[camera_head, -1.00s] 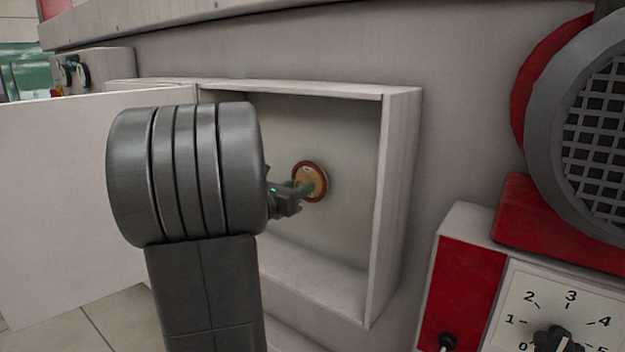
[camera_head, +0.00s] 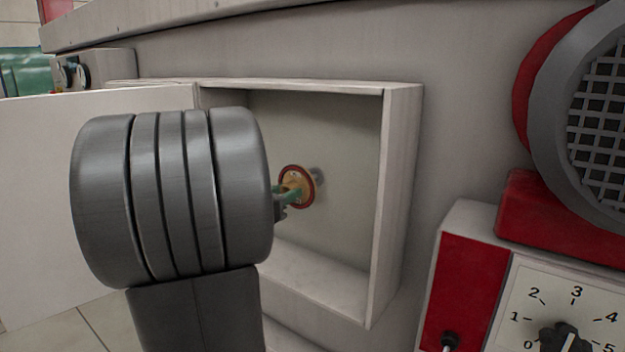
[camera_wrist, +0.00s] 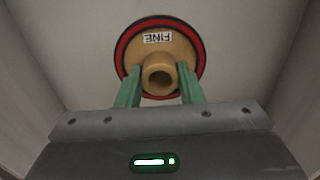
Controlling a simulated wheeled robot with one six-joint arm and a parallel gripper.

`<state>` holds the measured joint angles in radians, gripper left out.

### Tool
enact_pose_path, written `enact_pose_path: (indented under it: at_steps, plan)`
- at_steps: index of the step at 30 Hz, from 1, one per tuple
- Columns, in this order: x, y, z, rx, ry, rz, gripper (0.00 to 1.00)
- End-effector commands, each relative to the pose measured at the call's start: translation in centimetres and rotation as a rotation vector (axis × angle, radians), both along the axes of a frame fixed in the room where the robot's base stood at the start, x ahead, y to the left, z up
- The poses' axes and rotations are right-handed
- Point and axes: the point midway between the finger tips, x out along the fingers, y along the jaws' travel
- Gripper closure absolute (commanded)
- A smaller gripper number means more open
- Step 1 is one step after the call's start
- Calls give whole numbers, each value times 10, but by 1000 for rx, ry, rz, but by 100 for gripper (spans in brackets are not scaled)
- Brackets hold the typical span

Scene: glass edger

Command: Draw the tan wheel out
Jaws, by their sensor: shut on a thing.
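The tan wheel (camera_head: 296,187) has a red-brown rim and stands in front of the back wall of an open box-like housing. A grey stub, the spindle (camera_head: 319,176), shows behind it on the right. In the wrist view the wheel (camera_wrist: 180,48) has a black outer edge, a red ring, a label reading "FINE" upside down, and a tan hub (camera_wrist: 159,78) with a hole. My gripper (camera_wrist: 159,82) has green fingers shut on the hub from both sides. In the head view my gripper (camera_head: 287,196) is partly hidden by my wrist.
The housing's right wall (camera_head: 397,190) and floor (camera_head: 325,287) enclose the wheel. A white door (camera_head: 50,190) stands open at the left. A red and grey motor (camera_head: 590,110) and a dial panel (camera_head: 555,310) are at the right.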

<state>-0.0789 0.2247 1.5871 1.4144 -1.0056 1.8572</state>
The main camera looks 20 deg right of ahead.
Motion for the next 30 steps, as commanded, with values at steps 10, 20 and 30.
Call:
enact_pose_path:
  at_steps: [10,20,30]
  plan:
    - [-11,14,1,0,-3,0,100]
    - [-17,21,1,-1,-2,0,100]
    - [-20,25,0,0,-3,1,100]
